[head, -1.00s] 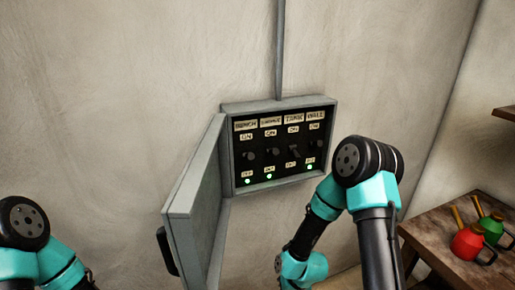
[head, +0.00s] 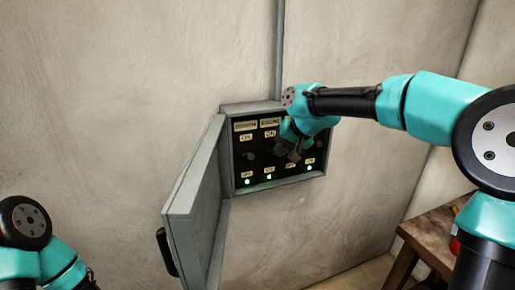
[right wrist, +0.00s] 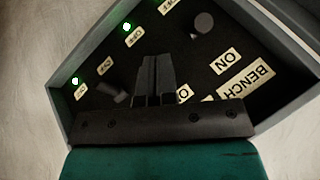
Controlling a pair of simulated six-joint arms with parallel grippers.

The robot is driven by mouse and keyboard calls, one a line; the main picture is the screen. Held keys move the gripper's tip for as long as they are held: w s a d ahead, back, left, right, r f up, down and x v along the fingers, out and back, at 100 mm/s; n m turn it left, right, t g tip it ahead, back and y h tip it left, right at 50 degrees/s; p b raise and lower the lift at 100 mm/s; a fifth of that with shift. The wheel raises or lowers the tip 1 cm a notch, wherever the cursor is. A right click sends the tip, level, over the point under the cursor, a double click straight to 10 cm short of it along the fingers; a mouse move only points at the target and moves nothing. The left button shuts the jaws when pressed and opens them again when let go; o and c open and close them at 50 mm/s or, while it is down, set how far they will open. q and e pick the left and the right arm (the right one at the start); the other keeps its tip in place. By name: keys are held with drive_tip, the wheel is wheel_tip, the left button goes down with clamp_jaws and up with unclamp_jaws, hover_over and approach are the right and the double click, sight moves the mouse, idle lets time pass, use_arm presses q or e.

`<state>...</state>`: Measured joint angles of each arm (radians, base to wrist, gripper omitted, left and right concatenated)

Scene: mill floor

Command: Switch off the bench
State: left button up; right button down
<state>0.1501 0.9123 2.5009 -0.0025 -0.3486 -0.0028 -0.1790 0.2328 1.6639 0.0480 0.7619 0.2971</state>
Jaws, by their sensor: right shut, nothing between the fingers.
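The grey switch box (head: 225,150) hangs on the wall with its door open to the left. The bench switch (head: 249,155) is a dark knob under the leftmost label, between ON and OFF tags. A green lamp (head: 247,182) glows below it. In the right wrist view the bench knob (right wrist: 203,23) is at upper right, with the BENCH label (right wrist: 246,88) at right. My right gripper (head: 292,155) is shut and empty in front of the panel, right of the bench switch. Its fingers (right wrist: 157,75) hide part of the panel. My left gripper is out of view.
The open door (head: 190,205) sticks out left of the box. Other switches sit right of the bench one, partly hidden by my right arm. Green lamps glow under the second (head: 268,177) and rightmost (head: 309,168) columns. A wooden table (head: 430,235) stands at right.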

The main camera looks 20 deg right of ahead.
approach(248, 157)
drive_tip(key=d+r, duration=0.3)
drive_tip(key=shift+s+d+f+t, duration=0.1)
drive_tip(key=shift+s+f+t, duration=0.05)
drive_tip(key=shift+s+t, duration=0.15)
drive_tip(key=x, duration=1)
